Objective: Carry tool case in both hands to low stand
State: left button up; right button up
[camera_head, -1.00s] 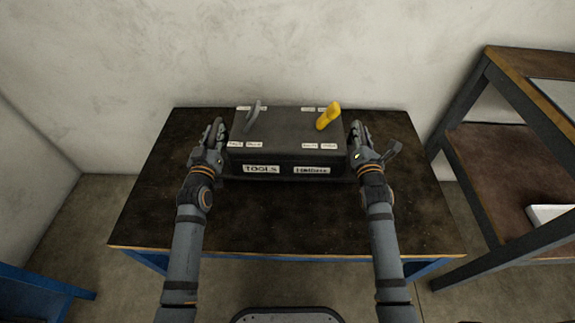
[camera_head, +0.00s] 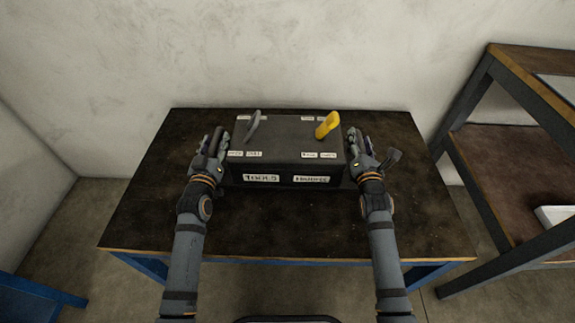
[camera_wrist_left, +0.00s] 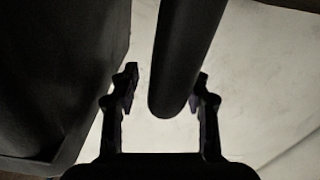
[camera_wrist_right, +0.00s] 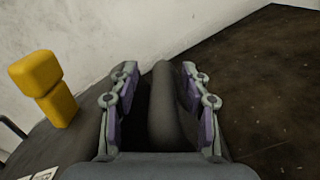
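The dark grey tool case (camera_head: 285,135) appears to rest upright on the dark-topped stand with a blue frame (camera_head: 285,230). White labels show on its front and lid. My left gripper (camera_head: 211,143) is at the case's left side. In the left wrist view its fingers (camera_wrist_left: 160,92) stand apart around a dark handle bar (camera_wrist_left: 188,50), with gaps beside it; the case's side is at the left. My right gripper (camera_head: 357,142) is at the right side. In the right wrist view its fingers (camera_wrist_right: 160,85) stand apart around another dark bar (camera_wrist_right: 166,110).
A grey handle (camera_head: 253,125) and a yellow one (camera_head: 328,124) stick up from the lid. A taller two-level shelf (camera_head: 510,160) stands at right with a white object (camera_head: 556,215). A blue frame (camera_head: 35,303) is at bottom left. The wall is close behind.

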pick_arm(q)
jog(key=shift+s, duration=0.1)
jog(key=s, duration=1.1)
jog(key=shift+s+a, duration=0.25)
jog(key=shift+s, duration=0.1)
pick_arm(e)
jog(key=s, duration=1.2)
jog(key=shift+a, duration=0.2)
